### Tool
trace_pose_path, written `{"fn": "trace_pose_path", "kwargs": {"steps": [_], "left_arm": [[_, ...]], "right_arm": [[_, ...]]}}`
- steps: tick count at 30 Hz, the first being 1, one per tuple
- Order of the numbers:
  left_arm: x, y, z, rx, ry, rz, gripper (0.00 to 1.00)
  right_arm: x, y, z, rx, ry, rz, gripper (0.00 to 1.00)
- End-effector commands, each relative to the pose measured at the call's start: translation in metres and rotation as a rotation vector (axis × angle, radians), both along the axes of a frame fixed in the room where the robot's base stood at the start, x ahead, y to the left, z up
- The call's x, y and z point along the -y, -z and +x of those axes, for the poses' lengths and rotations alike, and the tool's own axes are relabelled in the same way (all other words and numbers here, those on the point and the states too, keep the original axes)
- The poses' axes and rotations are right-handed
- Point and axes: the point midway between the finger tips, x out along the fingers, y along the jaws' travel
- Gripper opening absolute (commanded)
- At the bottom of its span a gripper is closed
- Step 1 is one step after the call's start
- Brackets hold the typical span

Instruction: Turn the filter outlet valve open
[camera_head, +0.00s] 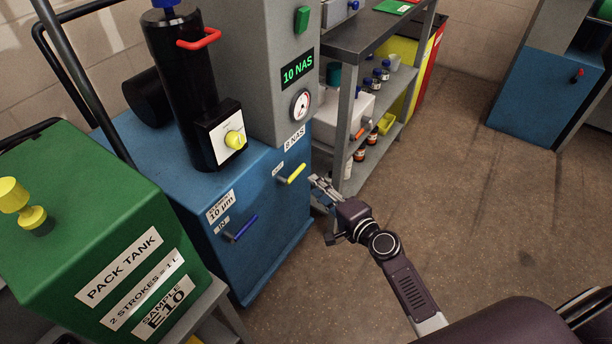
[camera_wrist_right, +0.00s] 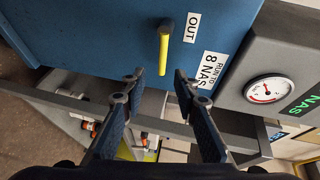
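The filter outlet valve has a yellow lever (camera_head: 292,174) on the blue front of the filter cart (camera_head: 262,262), beside an OUT label. In the right wrist view the yellow lever (camera_wrist_right: 164,52) lies roughly parallel to the OUT label (camera_wrist_right: 192,28). My right gripper (camera_head: 319,187) is just right of the lever in the head view. In the wrist view my right gripper (camera_wrist_right: 158,76) is open and empty, its fingertips on either side of the lever's end; I cannot tell whether they touch it. My left gripper is not in view.
A blue inlet lever (camera_head: 240,228) sits lower left on the same cart. A grey box with a dial gauge (camera_head: 300,105) and a 10 NAS display (camera_head: 297,69) stands above. A grey shelf (camera_head: 342,135) with bottles is close behind my gripper. A green pack tank (camera_head: 95,225) stands left.

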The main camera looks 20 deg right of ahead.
Motion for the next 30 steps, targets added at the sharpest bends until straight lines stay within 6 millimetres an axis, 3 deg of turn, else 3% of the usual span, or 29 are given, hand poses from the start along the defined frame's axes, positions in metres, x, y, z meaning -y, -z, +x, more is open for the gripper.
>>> {"fn": "trace_pose_path", "kwargs": {"steps": [16, 28, 30], "left_arm": [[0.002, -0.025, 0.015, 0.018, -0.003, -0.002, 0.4], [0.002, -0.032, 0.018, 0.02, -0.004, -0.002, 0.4], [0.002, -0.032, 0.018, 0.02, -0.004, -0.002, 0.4]], "right_arm": [[-0.018, 0.011, 0.066, 0.004, 0.0, 0.006, 0.28], [-0.02, 0.012, 0.074, 0.003, -0.001, 0.004, 0.28], [-0.02, 0.012, 0.074, 0.003, -0.001, 0.004, 0.21]]}}
